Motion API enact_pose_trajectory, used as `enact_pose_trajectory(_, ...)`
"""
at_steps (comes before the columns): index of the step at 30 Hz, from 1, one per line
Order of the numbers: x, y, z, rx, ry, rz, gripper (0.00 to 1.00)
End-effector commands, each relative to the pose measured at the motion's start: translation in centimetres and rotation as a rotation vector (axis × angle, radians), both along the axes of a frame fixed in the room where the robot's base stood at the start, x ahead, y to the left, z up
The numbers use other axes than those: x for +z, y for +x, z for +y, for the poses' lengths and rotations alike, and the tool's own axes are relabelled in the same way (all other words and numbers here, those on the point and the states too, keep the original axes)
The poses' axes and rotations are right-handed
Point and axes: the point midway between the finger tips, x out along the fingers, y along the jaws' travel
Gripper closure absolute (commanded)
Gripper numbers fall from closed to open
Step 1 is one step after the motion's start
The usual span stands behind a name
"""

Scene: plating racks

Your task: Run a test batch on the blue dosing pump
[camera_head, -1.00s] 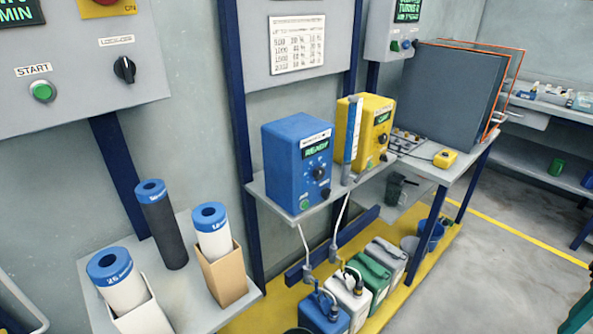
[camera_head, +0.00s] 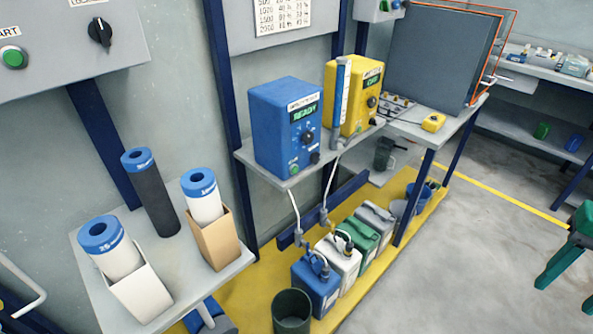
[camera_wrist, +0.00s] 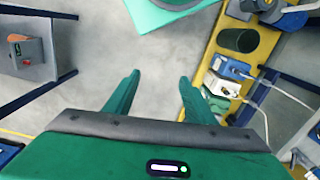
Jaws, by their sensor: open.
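The blue dosing pump (camera_head: 285,128) stands on a grey wall shelf in the head view. Its green display reads READY. Its front has a dark dial (camera_head: 308,137), a green button (camera_head: 293,167) and a black knob (camera_head: 314,157). A tall, narrow gauge (camera_head: 341,105) stands between it and the yellow pump (camera_head: 360,95). My green gripper (camera_wrist: 160,78) is open and empty above the floor in the wrist view. In the head view it shows partly at the right edge, well apart from the pump.
Several canisters, including a blue one (camera_head: 318,285), stand on the yellow floor platform below, with hoses above. A dark green bin (camera_head: 292,310) is in front. A bench with capped cylinders (camera_head: 152,195) is at left. The grey floor (camera_head: 470,240) at right is clear.

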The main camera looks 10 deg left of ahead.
Motion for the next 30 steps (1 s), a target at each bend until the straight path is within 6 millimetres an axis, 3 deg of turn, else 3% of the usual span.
enact_pose_trajectory(7,0.00,0.00,0.00,0.000,0.000,0.000,0.50)
enact_pose_trajectory(13,0.00,0.00,0.00,0.000,0.000,0.000,0.98)
enact_pose_trajectory(14,0.00,0.00,0.00,0.000,0.000,0.000,1.00)
enact_pose_trajectory(30,0.00,0.00,0.00,0.000,0.000,0.000,1.00)
